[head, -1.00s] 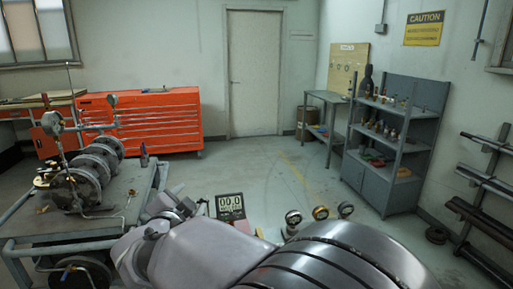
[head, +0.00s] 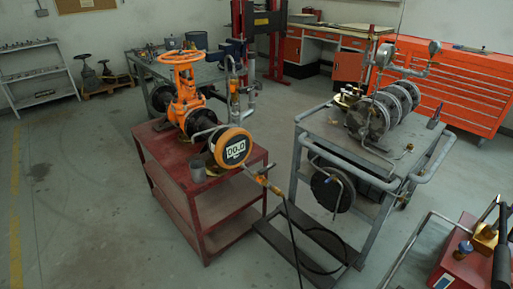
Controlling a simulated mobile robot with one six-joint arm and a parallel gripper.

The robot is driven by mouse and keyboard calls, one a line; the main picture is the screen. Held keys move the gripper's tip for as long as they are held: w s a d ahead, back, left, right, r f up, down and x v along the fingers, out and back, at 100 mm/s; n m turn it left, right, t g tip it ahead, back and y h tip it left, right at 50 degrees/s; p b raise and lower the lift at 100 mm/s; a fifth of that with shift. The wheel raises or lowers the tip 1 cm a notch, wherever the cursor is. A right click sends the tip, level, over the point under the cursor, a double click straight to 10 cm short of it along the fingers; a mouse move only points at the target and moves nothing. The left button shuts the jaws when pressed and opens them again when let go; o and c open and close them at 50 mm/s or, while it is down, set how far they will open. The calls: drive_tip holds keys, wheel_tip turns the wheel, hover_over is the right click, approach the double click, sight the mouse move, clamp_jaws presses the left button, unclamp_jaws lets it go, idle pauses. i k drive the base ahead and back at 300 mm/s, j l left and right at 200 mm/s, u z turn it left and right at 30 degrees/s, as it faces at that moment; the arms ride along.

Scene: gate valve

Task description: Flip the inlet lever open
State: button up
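An orange gate valve (head: 186,95) with an orange handwheel (head: 182,57) stands on a red cart (head: 222,205) left of centre in the head view. My gripper is not in view.
A grey trolley (head: 318,122) with flanged metal parts (head: 385,112) stands right of the red cart. A red pump-like unit (head: 458,262) with a black handle is at the lower right. A dark frame (head: 300,238) lies on the floor between. Floor at left is clear.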

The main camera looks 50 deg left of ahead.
sight(261, 172)
drive_tip(key=i+j+u, duration=0.1)
drive_tip(key=j+u, duration=0.35)
drive_tip(key=i+j+u, duration=0.2)
drive_tip(key=u, duration=0.3)
drive_tip(key=i+j+u, duration=0.25)
drive_tip(key=u, duration=0.2)
drive_tip(key=i+j+u, duration=0.1)
drive_tip(key=i+j, duration=0.2)
drive_tip(key=i+j+u, duration=0.15)
drive_tip(key=i, duration=0.4)
drive_tip(key=j, duration=0.1)
